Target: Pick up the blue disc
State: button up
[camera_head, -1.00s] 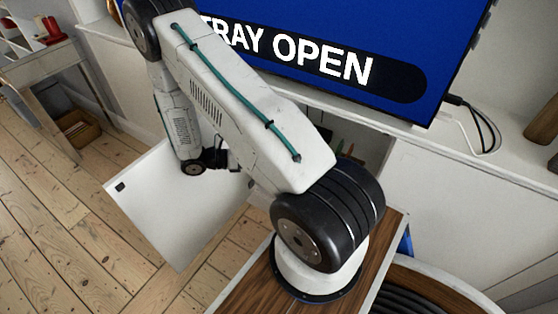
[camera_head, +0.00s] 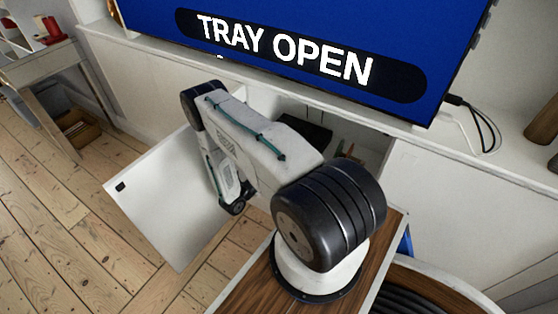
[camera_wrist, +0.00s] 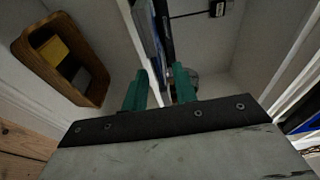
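No blue disc can be made out for certain. In the wrist view, a narrow dark-blue upright edge (camera_wrist: 156,62) shows beyond my fingers; I cannot tell what it is. My gripper (camera_wrist: 159,90) has two teal fingers standing apart, with a gap between them and nothing clearly held. In the head view the fingers are hidden behind my arm, which reaches into the open white cabinet below the screen. A black box (camera_head: 308,131) sits inside that cabinet, partly hidden by my arm.
A blue screen (camera_head: 300,45) reads "TRAY OPEN". The white cabinet door (camera_head: 165,205) stands open at left. In the wrist view, a wooden box (camera_wrist: 62,60) with a yellow thing inside lies at upper left. Bare floorboards (camera_head: 70,220) are clear at left.

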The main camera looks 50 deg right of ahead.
jog(key=d, duration=0.3)
jog(key=shift+s+d, duration=0.1)
grip_shut()
